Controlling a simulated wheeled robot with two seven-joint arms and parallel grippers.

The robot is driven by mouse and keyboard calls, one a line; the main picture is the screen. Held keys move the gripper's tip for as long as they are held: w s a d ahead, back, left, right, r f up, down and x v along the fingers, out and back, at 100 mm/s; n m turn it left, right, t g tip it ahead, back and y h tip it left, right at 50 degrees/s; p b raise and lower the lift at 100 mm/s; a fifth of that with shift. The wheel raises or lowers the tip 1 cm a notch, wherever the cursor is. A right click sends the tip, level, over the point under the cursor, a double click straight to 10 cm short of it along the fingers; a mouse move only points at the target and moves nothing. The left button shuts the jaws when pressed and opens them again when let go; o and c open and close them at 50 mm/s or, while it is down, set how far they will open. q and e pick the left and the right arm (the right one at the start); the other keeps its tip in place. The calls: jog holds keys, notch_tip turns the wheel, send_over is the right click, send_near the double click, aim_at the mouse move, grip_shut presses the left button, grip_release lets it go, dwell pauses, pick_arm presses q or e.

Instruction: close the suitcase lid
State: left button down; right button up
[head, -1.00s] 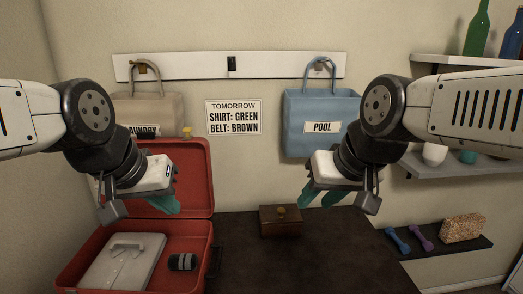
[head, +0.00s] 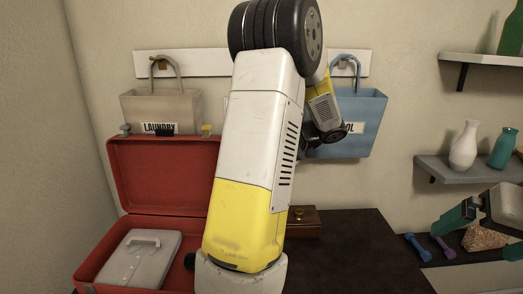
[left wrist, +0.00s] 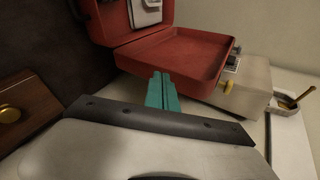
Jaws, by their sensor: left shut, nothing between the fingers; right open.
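The red suitcase (head: 95,262) stands open at the left of the dark desk. Its lid (head: 165,170) is raised at the back, inner side showing. My right gripper (head: 478,238) is open and empty at the right edge, away from the suitcase.
A wooden box with a knob (head: 303,222) stands on the desk (head: 350,250) behind my left arm. A laundry bag (head: 160,108) and a blue pool bag (head: 360,110) hang behind. Shelves on the right hold vases (head: 464,147) and dumbbells (head: 417,247). The desk's right part is clear.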

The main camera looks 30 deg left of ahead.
pick_arm(q)
jog(key=w+a+y, duration=0.2)
jog(key=w+y, duration=0.4)
jog(key=w, duration=0.3)
jog(key=s+a, duration=0.4)
jog(key=a, duration=0.4)
jog(key=shift+t+y, duration=0.3)
jog(key=shift+t, duration=0.1)
jog(key=shift+d+r, duration=0.1)
